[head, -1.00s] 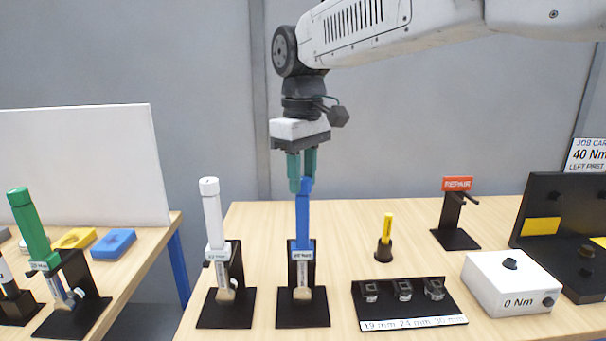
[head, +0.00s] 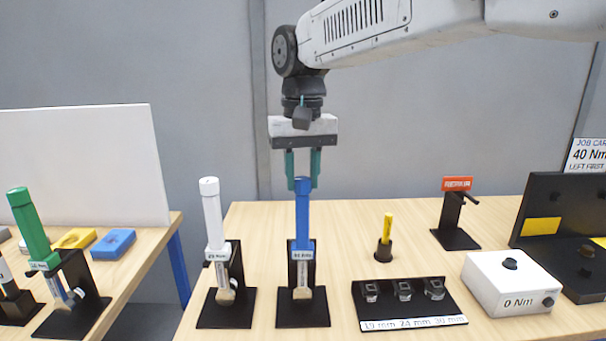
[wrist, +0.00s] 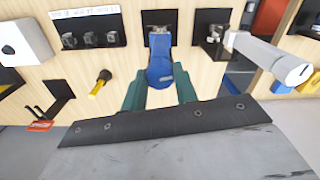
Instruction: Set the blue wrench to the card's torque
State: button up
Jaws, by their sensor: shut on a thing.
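The blue wrench (head: 303,215) stands upright in its black stand (head: 303,316) on the table. It also shows in the wrist view (wrist: 163,66), between the green fingers. My gripper (head: 302,184) points straight down and is shut on the top of the blue handle, one finger on each side. The small white label (head: 302,255) on the wrench is too small to read surely. The job card (head: 589,155) at the right edge reads 40 Nm and LEFT FIRST; its right side is cut off.
A white wrench (head: 212,215) stands close left of the blue one. A socket tray (head: 408,319), a yellow tool (head: 387,228), a red-signed stand (head: 456,238) and a white box (head: 508,285) showing 0 Nm are to the right. A green wrench (head: 30,228) stands on the left table.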

aim_at(303, 179)
dwell(0.5)
jog(key=o, duration=1)
jog(key=shift+r, duration=0.15)
notch_tip(303, 179, up, 8)
jog(key=shift+f, duration=0.2)
jog(key=shift+d, duration=0.1)
jog(key=s+d+f+m+t, duration=0.1)
jog(key=s+d+f, duration=0.4)
jog(key=s+d, duration=0.4)
jog(key=s+d+f, duration=0.5)
jog(key=s+d, duration=0.3)
jog(key=d, duration=0.1)
jog(key=shift+m, duration=0.4)
jog(key=s+d+f, duration=0.1)
jog(key=s+f, duration=0.2)
jog(key=s+d+f, duration=0.2)
jog(key=s+f, duration=0.1)
jog(key=s+d+f, duration=0.1)
jog(key=s+f, duration=0.2)
jog(key=s, duration=0.1)
jog(key=shift+d+f, duration=0.1)
jog(key=shift+d, duration=0.25)
